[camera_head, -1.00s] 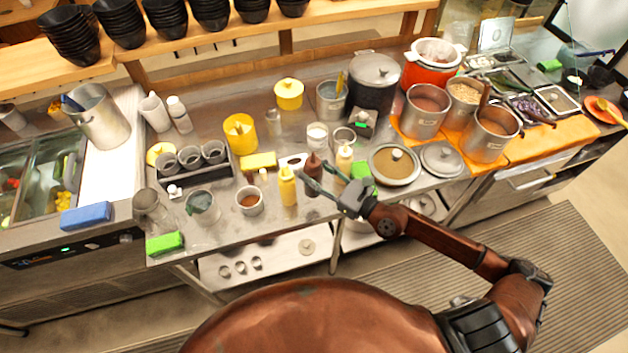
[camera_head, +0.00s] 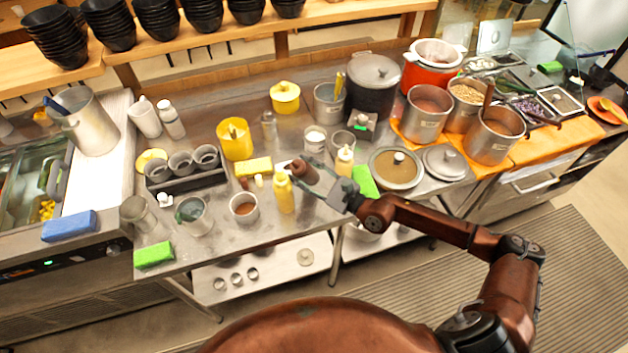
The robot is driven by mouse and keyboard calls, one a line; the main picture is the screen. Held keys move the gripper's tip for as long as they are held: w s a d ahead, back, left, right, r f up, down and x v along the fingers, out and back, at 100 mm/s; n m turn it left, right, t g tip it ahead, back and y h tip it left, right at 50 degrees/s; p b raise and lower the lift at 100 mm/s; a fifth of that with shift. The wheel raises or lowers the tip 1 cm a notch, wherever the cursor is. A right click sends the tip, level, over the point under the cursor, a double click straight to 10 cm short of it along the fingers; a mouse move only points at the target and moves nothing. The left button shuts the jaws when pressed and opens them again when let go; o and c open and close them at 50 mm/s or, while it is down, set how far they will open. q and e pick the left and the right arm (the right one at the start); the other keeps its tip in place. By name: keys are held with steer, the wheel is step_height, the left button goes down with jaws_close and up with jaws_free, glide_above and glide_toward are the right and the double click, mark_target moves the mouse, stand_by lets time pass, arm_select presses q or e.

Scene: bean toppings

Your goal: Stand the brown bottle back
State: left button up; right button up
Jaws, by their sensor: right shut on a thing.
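The brown bottle (camera_head: 304,172) is at the front middle of the steel counter, between the yellow squeeze bottle (camera_head: 283,193) and the cream-coloured bottle (camera_head: 344,160). It looks tilted. My right gripper (camera_head: 316,184) comes in from the right and is shut on the brown bottle, and its fingers hide part of it. I cannot tell whether the bottle's base touches the counter. My left gripper is not in view.
A small bowl of brown powder (camera_head: 243,208) and a yellow sponge (camera_head: 254,167) lie to the left. Pots (camera_head: 425,112) stand further right. Bare counter shows near the front edge.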

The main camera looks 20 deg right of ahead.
steer(key=shift+f+b, duration=0.35)
steer(key=shift+f, duration=0.1)
steer(key=shift+s+f+b, duration=0.1)
steer(key=shift+f+b, duration=0.2)
steer(key=shift+f, duration=0.05)
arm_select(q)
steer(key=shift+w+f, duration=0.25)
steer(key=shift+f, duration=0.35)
arm_select(e)
steer(key=o, duration=0.7)
steer(key=shift+c, duration=0.2)
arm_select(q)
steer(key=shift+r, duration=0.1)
arm_select(e)
steer(key=shift+r, duration=0.1)
steer(key=shift+r+p, duration=0.3)
steer(key=shift+p, duration=0.1)
steer(key=shift+r+p, duration=0.4)
steer(key=shift+r, duration=0.1)
arm_select(q)
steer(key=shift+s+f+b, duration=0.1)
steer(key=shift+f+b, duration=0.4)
steer(key=shift+b, duration=0.65)
arm_select(e)
steer(key=s+d+f+g, duration=0.1)
steer(key=s+f, duration=0.1)
steer(key=s, duration=0.5)
steer(key=shift+s+m, duration=0.3)
steer(key=shift+m, duration=0.1)
steer(key=shift+f, duration=0.1)
